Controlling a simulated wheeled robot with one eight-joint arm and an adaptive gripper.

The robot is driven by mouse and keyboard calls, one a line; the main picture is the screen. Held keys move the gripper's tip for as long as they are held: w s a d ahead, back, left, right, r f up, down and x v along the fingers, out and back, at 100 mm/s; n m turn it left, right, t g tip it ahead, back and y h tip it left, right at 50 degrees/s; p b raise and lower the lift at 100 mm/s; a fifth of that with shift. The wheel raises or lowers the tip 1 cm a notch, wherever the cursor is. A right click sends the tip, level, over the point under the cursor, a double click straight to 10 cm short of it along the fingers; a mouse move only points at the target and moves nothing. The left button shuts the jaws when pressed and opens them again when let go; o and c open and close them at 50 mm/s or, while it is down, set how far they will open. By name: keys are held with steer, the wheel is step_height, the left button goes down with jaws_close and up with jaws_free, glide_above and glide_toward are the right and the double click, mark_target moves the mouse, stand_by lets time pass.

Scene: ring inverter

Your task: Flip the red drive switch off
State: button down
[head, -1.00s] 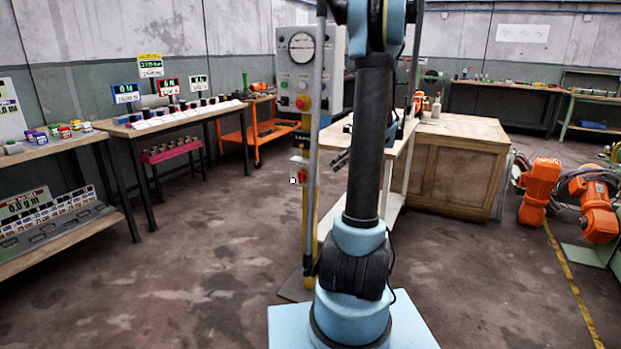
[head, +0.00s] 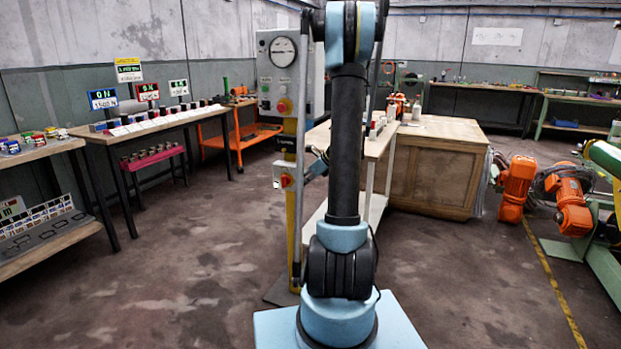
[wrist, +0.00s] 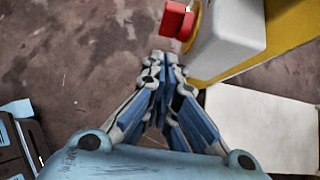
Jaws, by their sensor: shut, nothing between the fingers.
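The red drive switch (wrist: 177,20) shows in the wrist view as a red handle on a yellow ring, on the side of a white box (wrist: 228,38). In the head view the switch (head: 286,180) is a small red spot on this box, low on a yellow post. My gripper (wrist: 168,60) is shut and empty, its fingertips just below the red handle in the wrist picture, with a gap between them. In the head view my gripper (head: 318,166) is right of the box, partly hidden by my arm.
A grey control panel (head: 268,75) with a gauge and a red knob sits higher on the same post. A light bench (head: 350,140) stands right behind the post. Workbenches (head: 150,125) line the left. Floor in front of the post is clear.

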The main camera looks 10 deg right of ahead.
mark_target(285, 186)
steer(key=shift+w+a, duration=0.6)
steer(key=shift+a, duration=0.25)
steer(key=shift+w+a, duration=0.55)
steer(key=shift+a, duration=0.25)
